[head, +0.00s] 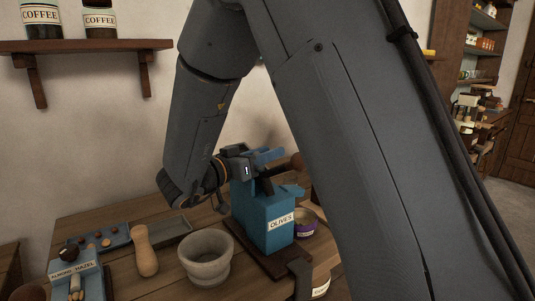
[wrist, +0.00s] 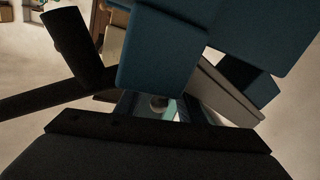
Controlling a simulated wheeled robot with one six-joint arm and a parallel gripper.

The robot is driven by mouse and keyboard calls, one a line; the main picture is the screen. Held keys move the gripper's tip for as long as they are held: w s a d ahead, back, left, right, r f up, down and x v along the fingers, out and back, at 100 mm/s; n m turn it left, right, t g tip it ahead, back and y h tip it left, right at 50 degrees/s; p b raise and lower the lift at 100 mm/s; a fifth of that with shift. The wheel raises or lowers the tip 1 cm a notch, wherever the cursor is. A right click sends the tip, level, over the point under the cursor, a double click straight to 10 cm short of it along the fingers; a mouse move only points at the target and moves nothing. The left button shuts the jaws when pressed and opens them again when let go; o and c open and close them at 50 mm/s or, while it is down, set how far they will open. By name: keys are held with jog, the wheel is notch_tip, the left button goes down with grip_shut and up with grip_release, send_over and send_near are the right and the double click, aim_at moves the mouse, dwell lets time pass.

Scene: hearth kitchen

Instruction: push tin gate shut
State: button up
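The blue tin (head: 262,215), labelled OLIVES, stands upright on a dark wooden base on the counter. My gripper (head: 266,174) is at the top of the tin, among blue pieces (head: 291,191) there. I cannot tell whether it touches them. In the wrist view, large blue surfaces (wrist: 165,50) fill the upper middle, very close to the camera. I cannot tell which piece is the gate or how far it stands open. The fingertips are not clear, and nothing is seen held.
A grey mortar (head: 207,258) and a wooden pestle (head: 145,250) stand left of the tin. A long grey tray (head: 165,234) lies behind them. A purple-labelled container (head: 306,224) is close on the tin's right. A wall shelf (head: 85,45) holds coffee jars.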

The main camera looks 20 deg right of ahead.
jog(key=v, duration=0.7)
jog(key=shift+s+a+b, duration=0.2)
jog(key=shift+a+b, duration=0.1)
